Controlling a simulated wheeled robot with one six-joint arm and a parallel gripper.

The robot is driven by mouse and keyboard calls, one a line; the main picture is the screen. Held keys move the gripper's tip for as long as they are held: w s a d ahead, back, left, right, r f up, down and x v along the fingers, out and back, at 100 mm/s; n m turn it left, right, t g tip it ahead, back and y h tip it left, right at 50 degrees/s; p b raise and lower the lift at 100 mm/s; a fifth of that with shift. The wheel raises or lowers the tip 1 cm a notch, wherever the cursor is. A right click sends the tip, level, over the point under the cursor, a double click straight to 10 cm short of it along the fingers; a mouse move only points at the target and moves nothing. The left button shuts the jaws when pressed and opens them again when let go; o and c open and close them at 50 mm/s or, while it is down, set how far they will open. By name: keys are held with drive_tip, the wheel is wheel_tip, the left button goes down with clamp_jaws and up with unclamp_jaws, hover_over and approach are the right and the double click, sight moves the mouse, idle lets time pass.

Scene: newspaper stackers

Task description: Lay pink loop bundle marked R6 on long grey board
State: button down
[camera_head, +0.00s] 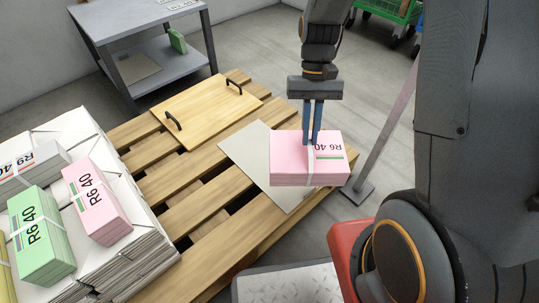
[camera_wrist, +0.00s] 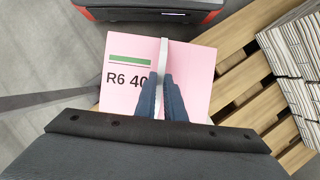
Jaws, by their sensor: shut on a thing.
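A pink bundle marked R6 40 (camera_head: 292,174) with a white strap and green stripe hangs from my gripper (camera_head: 312,140). The fingers are shut on its strap loop at the bundle's top. In the wrist view the pink bundle (camera_wrist: 125,85) lies right under the fingers (camera_wrist: 163,82). The long grey board (camera_head: 247,152) lies on the wooden pallet, partly hidden by the bundle. The bundle is over the board's right part; I cannot tell whether it touches. A second pink R6 40 bundle (camera_head: 97,203) lies on the paper stack at left.
The pallet (camera_head: 190,214) also bears a wooden panel with two black handles (camera_head: 205,108). A green R6 bundle (camera_head: 40,238) and a white R9 bundle (camera_head: 30,168) lie on the stacks. A grey table (camera_head: 135,20) stands behind; a slanted post (camera_head: 385,130) rises right of the pallet.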

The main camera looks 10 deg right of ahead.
drive_tip(key=w+a+f+m+t+y+p, duration=0.15)
drive_tip(key=w+a+m+t, duration=0.25)
drive_tip(key=w+a+m, duration=0.5)
drive_tip(key=w+a+f+m+t+y, duration=0.1)
drive_tip(key=w+a+f+m+t, duration=0.3)
drive_tip(key=w+m, duration=0.95)
drive_tip(key=f+m+b, duration=0.1)
drive_tip(key=b, duration=0.1)
drive_tip(key=f+m+b, duration=0.4)
drive_tip(key=shift+s+a+f+t+h, duration=0.2)
drive_tip(key=shift+s+a+t+h, duration=0.1)
drive_tip(key=shift+s+a+h, duration=0.1)
drive_tip(key=shift+f, duration=0.15)
drive_tip(key=shift+f+b, duration=1.7)
drive_tip(key=shift+b, duration=0.35)
drive_tip(key=shift+f, duration=0.1)
drive_tip(key=c, duration=1.8)
unclamp_jaws()
drive_tip(key=shift+c, duration=0.2)
